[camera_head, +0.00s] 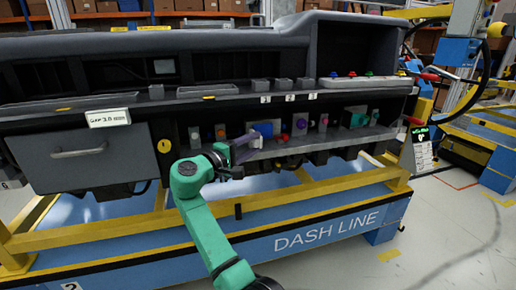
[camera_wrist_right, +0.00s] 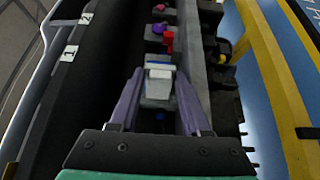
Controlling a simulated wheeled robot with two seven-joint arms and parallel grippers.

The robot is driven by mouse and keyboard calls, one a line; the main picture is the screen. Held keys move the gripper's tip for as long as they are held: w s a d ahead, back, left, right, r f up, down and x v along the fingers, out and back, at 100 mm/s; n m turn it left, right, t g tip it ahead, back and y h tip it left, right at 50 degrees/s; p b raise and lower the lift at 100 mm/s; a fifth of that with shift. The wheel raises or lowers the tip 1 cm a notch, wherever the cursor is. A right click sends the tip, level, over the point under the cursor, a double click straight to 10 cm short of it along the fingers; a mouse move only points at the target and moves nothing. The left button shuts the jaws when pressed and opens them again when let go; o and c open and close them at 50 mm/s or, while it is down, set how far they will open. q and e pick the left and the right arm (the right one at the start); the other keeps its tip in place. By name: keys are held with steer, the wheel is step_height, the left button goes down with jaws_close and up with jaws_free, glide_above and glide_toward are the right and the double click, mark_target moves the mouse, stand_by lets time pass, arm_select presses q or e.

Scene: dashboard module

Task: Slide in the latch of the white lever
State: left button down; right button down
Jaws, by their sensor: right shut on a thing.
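My right gripper (camera_head: 245,142) reaches onto the dashboard's lower shelf from below. In the right wrist view its two purple fingers (camera_wrist_right: 160,80) are shut on a block with a white top and grey body, which I take to be the white lever (camera_wrist_right: 158,72). In the head view a blue and pale block (camera_head: 263,129) stands right at the fingertips. The latch cannot be told apart, and the fingers hide the sides of the held part. My left gripper is not in view.
A purple knob (camera_head: 301,124) and a red part (camera_wrist_right: 168,42) stand beyond the held part on the shelf. A grey drawer (camera_head: 90,158) with a handle is at left. A yellow rail (camera_head: 300,192) runs below the dashboard.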

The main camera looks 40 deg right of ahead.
steer(key=shift+w+a+r+m+g+h, duration=0.15)
steer(key=shift+w+a+m+g, duration=0.1)
steer(key=shift+m+g, duration=0.45)
steer(key=shift+w+a+f+m+g+h, duration=0.15)
steer(key=shift+a+m+g, duration=0.2)
steer(key=shift+g, duration=0.65)
steer(key=shift+d, duration=0.1)
steer(key=c, duration=0.6)
jaws_free()
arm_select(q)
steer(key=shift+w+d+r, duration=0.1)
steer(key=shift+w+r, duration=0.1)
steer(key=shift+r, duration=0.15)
arm_select(e)
steer(key=a, duration=1.4)
steer(key=shift+s+a, duration=0.25)
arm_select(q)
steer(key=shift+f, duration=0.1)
